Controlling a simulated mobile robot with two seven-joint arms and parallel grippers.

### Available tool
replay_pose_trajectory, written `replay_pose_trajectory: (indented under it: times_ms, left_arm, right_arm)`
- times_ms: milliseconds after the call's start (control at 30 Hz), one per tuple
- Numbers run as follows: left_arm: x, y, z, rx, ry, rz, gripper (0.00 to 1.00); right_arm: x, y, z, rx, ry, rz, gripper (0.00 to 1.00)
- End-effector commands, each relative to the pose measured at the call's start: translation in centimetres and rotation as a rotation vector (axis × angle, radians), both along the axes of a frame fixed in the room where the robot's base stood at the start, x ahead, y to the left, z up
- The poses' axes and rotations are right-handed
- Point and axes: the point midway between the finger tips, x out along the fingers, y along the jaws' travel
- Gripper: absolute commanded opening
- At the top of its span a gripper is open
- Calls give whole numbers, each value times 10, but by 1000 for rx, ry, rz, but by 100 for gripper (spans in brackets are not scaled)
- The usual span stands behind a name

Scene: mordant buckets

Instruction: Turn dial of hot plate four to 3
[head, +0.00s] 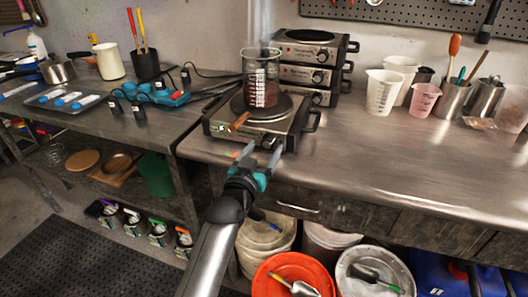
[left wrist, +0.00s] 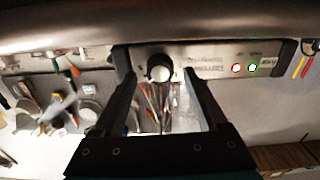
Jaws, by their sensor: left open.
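A single hot plate (head: 212,127) stands near the front edge of the steel counter, with a glass beaker (head: 263,78) of dark red contents on its round top. I cannot read a number four on it. Its black dial (head: 268,143) is on the front face, and it shows in the left wrist view (left wrist: 159,70) with a white mark on its rim. My left gripper (head: 262,156) is open in front of that face. In the left wrist view the fingers (left wrist: 158,84) stand either side of the dial, with gaps; I cannot tell the dial's setting. My right gripper is not in view.
Several stacked hot plates (head: 314,55) stand behind. White jugs (head: 382,92) and tool cups (head: 453,99) are at the back right. A red and a green light (left wrist: 253,67) glow on the panel. Lidded buckets (head: 295,270) stand below the counter. The counter's right front is clear.

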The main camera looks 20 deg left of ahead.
Motion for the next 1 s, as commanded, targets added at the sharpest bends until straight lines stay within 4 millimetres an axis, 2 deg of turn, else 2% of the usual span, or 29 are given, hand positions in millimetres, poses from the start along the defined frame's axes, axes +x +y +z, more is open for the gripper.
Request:
replay_pose_trajectory:
  times_ms: [367, 1000]
  left_arm:
    - [5, 0, 0, 0, 0, 0, 75]
    - [5, 0, 0, 1, 0, 0, 4]
  right_arm:
    - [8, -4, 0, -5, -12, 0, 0]
    - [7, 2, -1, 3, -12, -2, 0]
